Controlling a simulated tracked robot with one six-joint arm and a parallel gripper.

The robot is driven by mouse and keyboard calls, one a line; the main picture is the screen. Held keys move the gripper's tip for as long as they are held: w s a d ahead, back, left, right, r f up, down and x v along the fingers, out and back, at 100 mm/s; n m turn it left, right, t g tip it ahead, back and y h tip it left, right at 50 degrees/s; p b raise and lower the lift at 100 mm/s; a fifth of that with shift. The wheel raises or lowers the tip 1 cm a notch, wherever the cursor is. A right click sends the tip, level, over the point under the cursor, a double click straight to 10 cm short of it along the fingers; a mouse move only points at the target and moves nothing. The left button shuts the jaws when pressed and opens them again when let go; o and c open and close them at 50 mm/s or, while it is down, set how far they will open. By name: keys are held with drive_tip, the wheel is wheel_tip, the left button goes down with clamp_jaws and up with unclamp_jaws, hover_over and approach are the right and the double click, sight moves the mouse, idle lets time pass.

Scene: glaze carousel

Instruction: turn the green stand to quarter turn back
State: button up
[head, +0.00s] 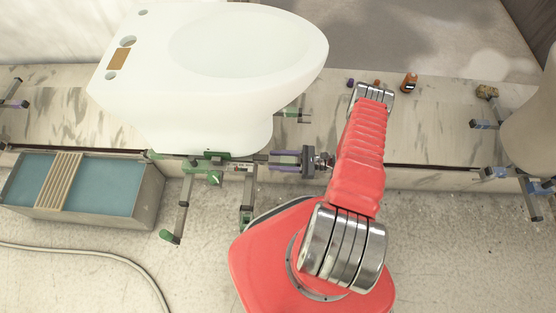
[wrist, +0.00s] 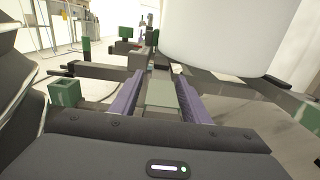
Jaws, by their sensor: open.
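The green stand (head: 215,179) is under a large white ceramic piece, a toilet bowl (head: 250,45), which hides its middle. Its grey arms with green ends stick out on several sides; one arm (head: 182,208) points down toward the floor side. The bowl's lower wall (wrist: 215,40) fills the upper right of the wrist view. My gripper (head: 272,160) is at the right of the stand, its purple jaws pointing left at it. In the wrist view my gripper (wrist: 159,82) is open, with a grey-green bar between the jaws. I cannot tell whether they touch it.
A trough (head: 100,225) with blue liquid and wooden slats stands at the left. An orange bottle (head: 409,84) and a sponge (head: 487,91) lie behind. A hose (head: 110,256) crosses the floor.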

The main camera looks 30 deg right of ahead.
drive_tip(key=shift+c, duration=0.4)
clamp_jaws()
